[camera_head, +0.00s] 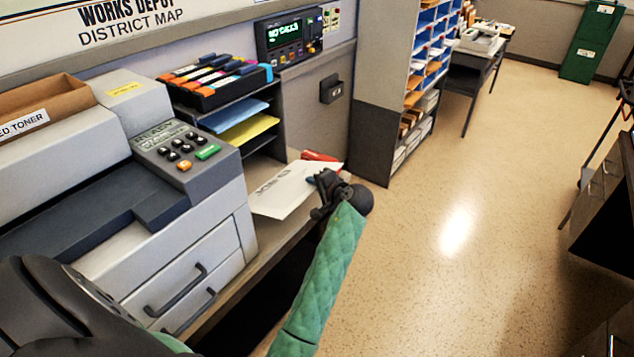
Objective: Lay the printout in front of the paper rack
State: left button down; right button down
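The printout (279,193) is a white sheet with dark print, over the counter just in front of the paper rack (282,128). The rack is dark, with blue sheets and yellow sheets on its shelves. My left gripper (319,189), dark at the end of a green-sleeved arm, is at the printout's right edge and looks shut on it. The fingertips are small and partly hidden, and I cannot tell whether the sheet touches the counter all over. My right gripper is not in view.
A grey printer (165,245) with a keypad stands left of the printout. A red object (319,156) lies behind the sheet's far corner. The counter (262,262) has a narrow bare front strip.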

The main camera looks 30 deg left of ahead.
pick_arm(q)
jog(key=shift+a+f+g+h, duration=0.3)
jog(key=shift+a+f+h, duration=0.25)
jog(key=shift+a, duration=0.3)
jog(key=shift+w+a+f, duration=0.1)
jog(key=shift+a+f, duration=0.25)
jog(key=shift+f, duration=0.4)
jog(key=shift+a+f, duration=0.3)
jog(key=shift+f, duration=0.4)
jog(key=c, duration=1.3)
grip_release()
jog(key=shift+d+r, duration=0.15)
jog(key=p+v, duration=0.5)
jog(key=v, duration=0.3)
jog(key=shift+s+d+p, duration=0.2)
jog(key=shift+d+p, duration=0.1)
jog(key=shift+p, duration=0.1)
